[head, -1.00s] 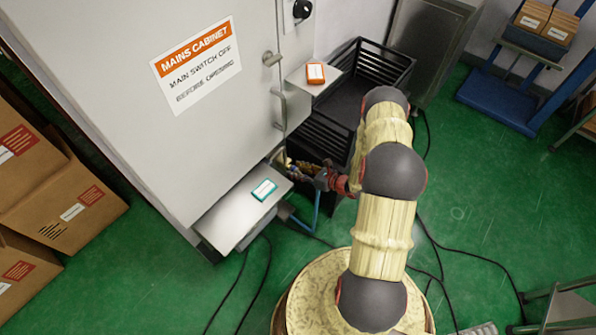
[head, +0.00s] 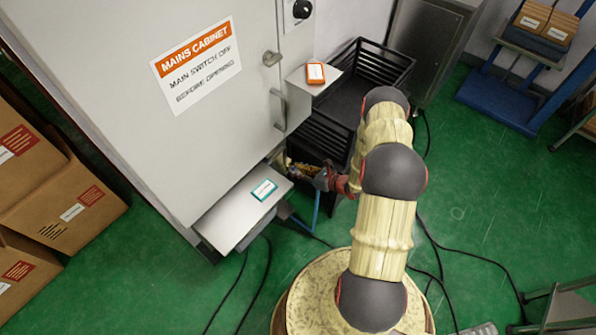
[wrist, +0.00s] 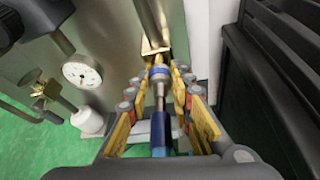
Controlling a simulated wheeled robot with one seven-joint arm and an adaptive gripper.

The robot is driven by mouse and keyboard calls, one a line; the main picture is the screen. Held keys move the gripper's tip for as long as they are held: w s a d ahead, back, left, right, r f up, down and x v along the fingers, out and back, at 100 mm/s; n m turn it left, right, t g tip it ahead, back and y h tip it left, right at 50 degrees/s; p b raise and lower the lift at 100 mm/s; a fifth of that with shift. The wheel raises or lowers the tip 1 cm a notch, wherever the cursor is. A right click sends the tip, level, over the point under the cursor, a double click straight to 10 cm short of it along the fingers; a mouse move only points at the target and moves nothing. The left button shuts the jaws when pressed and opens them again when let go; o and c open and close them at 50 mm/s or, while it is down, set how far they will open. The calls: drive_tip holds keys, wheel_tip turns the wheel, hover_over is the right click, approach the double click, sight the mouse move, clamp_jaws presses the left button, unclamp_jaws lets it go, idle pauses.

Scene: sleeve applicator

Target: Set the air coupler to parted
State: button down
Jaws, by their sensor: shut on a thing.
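A brass fitting (wrist: 153,48) lies just beyond the collar; I cannot tell whether the two are joined. My gripper (wrist: 160,76) has its yellow-padded fingers on both sides of the collar and is shut on it. In the head view my gripper (head: 298,170) is beside the cabinet's lower right edge, where the coupler is too small and covered to make out.
A round gauge (wrist: 82,73) is on the panel left of the fingers. A black slatted crate (head: 366,68) stands close on the right. A grey shelf (head: 238,212) with a teal-edged label juts out by the gripper. Cables lie on the green floor.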

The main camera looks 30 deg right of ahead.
drive_tip(key=shift+s+d+p, duration=0.15)
drive_tip(key=shift+s+d, duration=0.2)
drive_tip(key=shift+s, duration=0.6)
drive_tip(key=shift+s+d+p, duration=0.15)
drive_tip(key=shift+s+d, duration=0.15)
drive_tip(key=shift+s, duration=0.6)
drive_tip(key=c, duration=1.6)
unclamp_jaws()
drive_tip(key=shift+o, duration=0.2)
drive_tip(key=v, duration=1.2)
